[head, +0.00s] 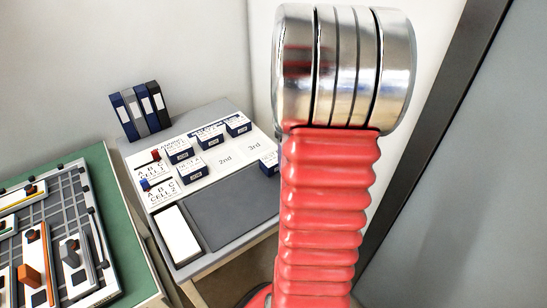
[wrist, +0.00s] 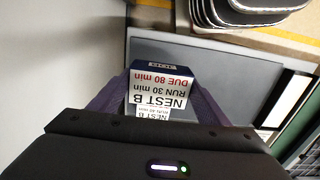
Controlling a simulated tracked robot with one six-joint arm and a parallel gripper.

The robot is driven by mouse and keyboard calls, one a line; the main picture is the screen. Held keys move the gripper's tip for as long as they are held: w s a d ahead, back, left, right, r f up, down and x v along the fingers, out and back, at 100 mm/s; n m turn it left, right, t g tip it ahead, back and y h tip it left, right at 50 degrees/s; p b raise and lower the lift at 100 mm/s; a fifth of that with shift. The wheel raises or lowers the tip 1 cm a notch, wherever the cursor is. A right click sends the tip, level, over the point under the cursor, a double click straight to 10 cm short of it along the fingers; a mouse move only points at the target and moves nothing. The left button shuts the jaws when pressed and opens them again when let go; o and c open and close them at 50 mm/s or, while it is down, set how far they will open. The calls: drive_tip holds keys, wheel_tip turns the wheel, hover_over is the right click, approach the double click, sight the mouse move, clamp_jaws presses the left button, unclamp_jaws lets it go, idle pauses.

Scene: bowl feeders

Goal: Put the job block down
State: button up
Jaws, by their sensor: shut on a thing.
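My gripper (wrist: 160,90) is shut on a job block (wrist: 163,70) in the wrist view, one finger on each side. The block is dark blue with a white label that reads upside down: NEST B, RUN 30 min, DUE 80 min. A grey panel (wrist: 228,72) lies behind it; I cannot tell whether they touch. In the head view my arm hides the gripper. A blue block (head: 269,163) shows partly at the arm's left edge; I cannot tell whether it is the held one. The white planning board (head: 225,160) has empty places marked 2nd and 3rd.
Several other blue blocks stand on the board, such as one (head: 191,172) in the CELL 2 row. A grey mat (head: 235,212) is bare, with a white card (head: 180,237) to its left. Binders (head: 140,110) stand behind. A green table (head: 122,235) with a fixture is at left.

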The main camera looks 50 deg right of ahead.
drive_tip(key=shift+w, duration=0.1)
drive_tip(key=w+a, duration=0.3)
drive_tip(key=w, duration=1)
drive_tip(key=w+a, duration=0.4)
drive_tip(key=w, duration=0.8)
drive_tip(key=shift+w+r, duration=0.3)
drive_tip(key=shift+w, duration=0.1)
drive_tip(key=shift+f, duration=0.1)
drive_tip(key=shift+f, duration=3.05)
drive_tip(key=shift+f, duration=1.85)
